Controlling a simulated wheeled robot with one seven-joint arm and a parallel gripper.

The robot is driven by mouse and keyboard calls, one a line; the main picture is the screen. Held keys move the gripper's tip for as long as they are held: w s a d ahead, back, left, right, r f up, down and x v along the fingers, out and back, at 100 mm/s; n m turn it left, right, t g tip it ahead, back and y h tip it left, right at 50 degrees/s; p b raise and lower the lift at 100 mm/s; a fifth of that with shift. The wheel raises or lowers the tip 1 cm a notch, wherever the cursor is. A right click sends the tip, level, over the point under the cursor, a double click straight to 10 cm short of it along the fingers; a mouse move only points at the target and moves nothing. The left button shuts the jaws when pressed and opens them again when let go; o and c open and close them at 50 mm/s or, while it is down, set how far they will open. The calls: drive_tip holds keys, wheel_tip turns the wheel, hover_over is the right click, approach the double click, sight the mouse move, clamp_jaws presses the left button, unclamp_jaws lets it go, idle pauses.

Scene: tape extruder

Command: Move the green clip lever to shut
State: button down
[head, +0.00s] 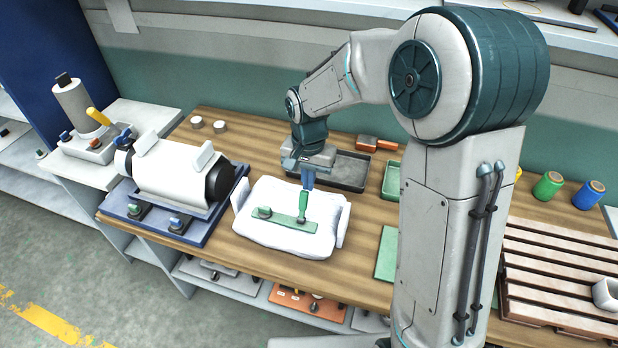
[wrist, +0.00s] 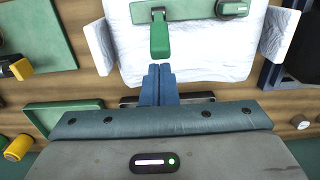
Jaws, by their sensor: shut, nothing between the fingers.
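The green clip lever (head: 304,201) stands at the right end of a flat green bar (head: 283,219) on a white padded block (head: 270,240). In the wrist view the lever (wrist: 160,38) points toward my gripper from the bar (wrist: 190,10). My gripper (head: 308,184) is shut and empty, with its blue fingers pointing down right at the lever's upper end. In the wrist view the fingertips (wrist: 160,70) are just short of the lever's end; I cannot tell whether they touch it.
A white cylindrical machine (head: 170,172) on a blue base stands left of the block. A dark tray (head: 345,170) and a green tray (head: 391,181) lie behind. My arm hides part of the table at right, near a wooden pallet (head: 560,270).

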sight(304, 194)
drive_tip(key=shift+s+b, duration=0.1)
drive_tip(key=shift+b, duration=0.2)
drive_tip(key=shift+s+a+r+t+b, duration=0.1)
drive_tip(key=shift+s+t+b, duration=0.1)
drive_tip(key=shift+t+b, duration=0.3)
drive_tip(key=shift+s+b, duration=0.1)
drive_tip(key=shift+b, duration=0.25)
drive_tip(key=shift+s+a+b, duration=0.1)
drive_tip(key=shift+s+b, duration=0.05)
drive_tip(key=shift+b, duration=0.3)
drive_tip(key=s+t+b, duration=0.1)
drive_tip(key=b, duration=0.2)
drive_tip(key=s+a+t+h+b, duration=0.1)
drive_tip(key=t+b, duration=0.1)
drive_tip(key=b, duration=0.2)
drive_tip(key=shift+s, duration=0.25)
drive_tip(key=s+t+b, duration=0.1)
drive_tip(key=b, duration=0.4)
drive_tip(key=s+a+t+h+b, duration=0.1)
drive_tip(key=s+t+b, duration=0.1)
drive_tip(key=b, duration=0.3)
drive_tip(key=s+t+h+b, duration=0.1)
drive_tip(key=s+b, duration=0.1)
drive_tip(key=b, duration=0.3)
drive_tip(key=shift+a, duration=0.35)
drive_tip(key=shift+s+b, duration=0.15)
drive_tip(key=shift+b, duration=0.25)
